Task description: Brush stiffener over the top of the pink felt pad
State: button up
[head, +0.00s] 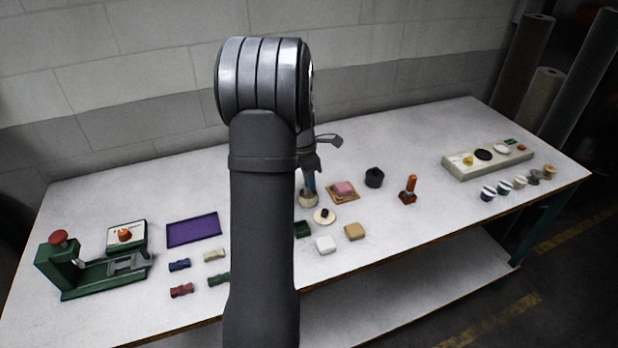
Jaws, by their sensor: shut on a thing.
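The pink felt pad (344,188) lies on a tan square board (331,196) near the middle of the table. My gripper (310,168) is just left of the pad, partly hidden behind my own arm. It is shut on a slim blue upright handle, seemingly the brush (310,184). The brush's lower end is at a small beige pot (307,199), left of the board. I cannot tell whether the bristles are inside the pot or just above it. The bristles do not show.
A black knobbed block (374,178) and an orange-handled stamp (408,190) stand right of the pad. A round cream disc with a black knob (324,216) and white (326,245) and tan pads (355,231) lie in front. A green press (90,265) stands far left.

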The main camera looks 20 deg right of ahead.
jog(key=shift+f, duration=0.6)
dwell(1.4)
jog(key=shift+r, duration=3.55)
